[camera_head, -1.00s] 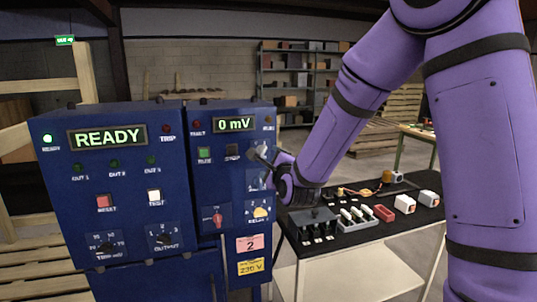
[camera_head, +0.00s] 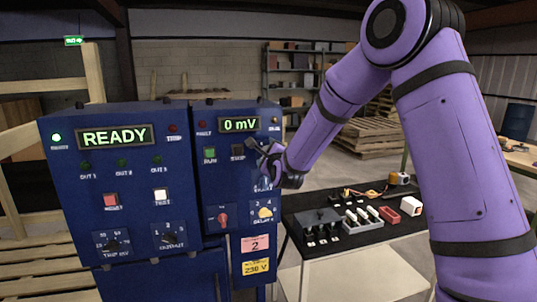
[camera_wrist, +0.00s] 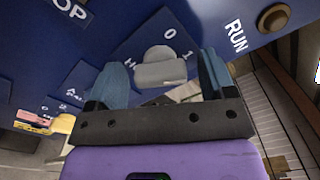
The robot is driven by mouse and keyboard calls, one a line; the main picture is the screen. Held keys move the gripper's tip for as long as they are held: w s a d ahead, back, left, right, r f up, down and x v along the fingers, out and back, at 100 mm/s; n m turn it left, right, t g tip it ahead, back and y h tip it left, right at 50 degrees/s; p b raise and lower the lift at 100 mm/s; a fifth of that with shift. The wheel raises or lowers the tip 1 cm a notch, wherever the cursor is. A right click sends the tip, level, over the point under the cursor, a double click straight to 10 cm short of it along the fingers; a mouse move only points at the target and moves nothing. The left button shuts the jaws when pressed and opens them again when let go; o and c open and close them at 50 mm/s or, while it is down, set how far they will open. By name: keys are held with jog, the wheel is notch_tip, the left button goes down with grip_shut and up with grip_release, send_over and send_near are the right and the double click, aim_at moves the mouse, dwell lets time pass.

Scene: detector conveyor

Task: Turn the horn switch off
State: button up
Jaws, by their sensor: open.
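The horn switch (camera_wrist: 160,70) is a pale grey knob on a dark blue plate marked 0 and 1, seen close up in the wrist view. Its label is mostly hidden, and I cannot tell clearly which mark it points to. My gripper (camera_wrist: 161,60) is open, with one blue-grey finger on each side of the knob. Contact is not clear. In the head view my gripper (camera_head: 266,152) is at the right side of the blue cabinet (camera_head: 222,185), and it hides the switch.
A display (camera_head: 239,125) reads 0 mV, with RUN and STOP buttons below it. A red knob (camera_head: 223,218) and a yellow DELAY knob (camera_head: 265,212) sit lower on the panel. A black-topped table (camera_head: 345,243) with parts stands to the right.

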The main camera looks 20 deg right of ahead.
jog(key=shift+w, duration=0.1)
jog(key=c, duration=0.9)
jog(key=shift+c, duration=0.2)
jog(key=shift+n, duration=0.4)
jog(key=n, duration=0.5)
jog(key=shift+n, duration=0.3)
jog(key=n, duration=0.5)
jog(key=shift+n, duration=0.4)
jog(key=shift+f, duration=0.1)
jog(key=o, duration=0.9)
